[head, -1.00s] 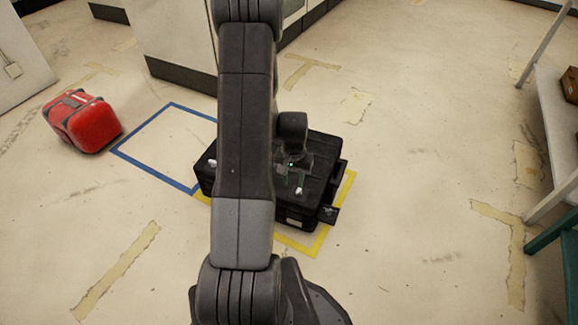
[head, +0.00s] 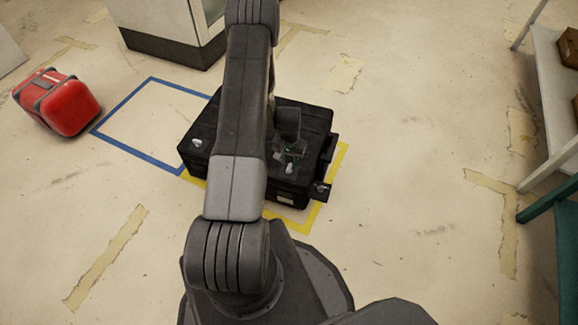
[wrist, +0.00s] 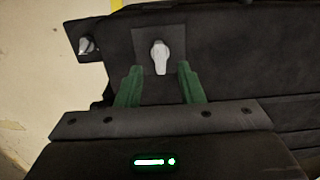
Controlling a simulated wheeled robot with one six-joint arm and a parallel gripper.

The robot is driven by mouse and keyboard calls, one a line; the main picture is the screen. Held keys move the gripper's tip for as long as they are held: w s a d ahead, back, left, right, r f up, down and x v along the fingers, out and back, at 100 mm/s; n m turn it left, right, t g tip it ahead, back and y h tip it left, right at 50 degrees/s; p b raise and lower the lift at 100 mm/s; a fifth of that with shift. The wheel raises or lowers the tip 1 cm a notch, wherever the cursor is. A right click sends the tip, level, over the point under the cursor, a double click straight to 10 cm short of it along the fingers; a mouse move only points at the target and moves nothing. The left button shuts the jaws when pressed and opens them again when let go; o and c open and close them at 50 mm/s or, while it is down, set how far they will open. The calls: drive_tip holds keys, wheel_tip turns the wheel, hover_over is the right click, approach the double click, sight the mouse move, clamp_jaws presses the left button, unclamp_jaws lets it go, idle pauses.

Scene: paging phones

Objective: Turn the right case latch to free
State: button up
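The black case (head: 225,125) lies on the floor, partly hidden behind my arm in the head view. The right latch (head: 289,169) is a small silver handle on its lid; in the wrist view this latch (wrist: 160,55) sits on a dark square plate, its long side pointing toward my gripper. A second silver latch (head: 197,142) is at the case's left. My gripper (wrist: 160,67) has green fingers, open and apart, one on each side of the latch's lower end. I cannot tell whether they touch it.
A bracket with another silver piece (wrist: 87,45) juts out beside the case. Yellow tape (head: 318,215) borders the case; an empty blue square (head: 150,78) is at its left. A red case (head: 70,108) lies farther left. Shelving (head: 550,80) stands at right. Floor between is clear.

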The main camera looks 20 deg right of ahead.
sight(289, 167)
drive_tip(key=shift+f+b, duration=0.3)
drive_tip(key=shift+f, duration=1.55)
clamp_jaws()
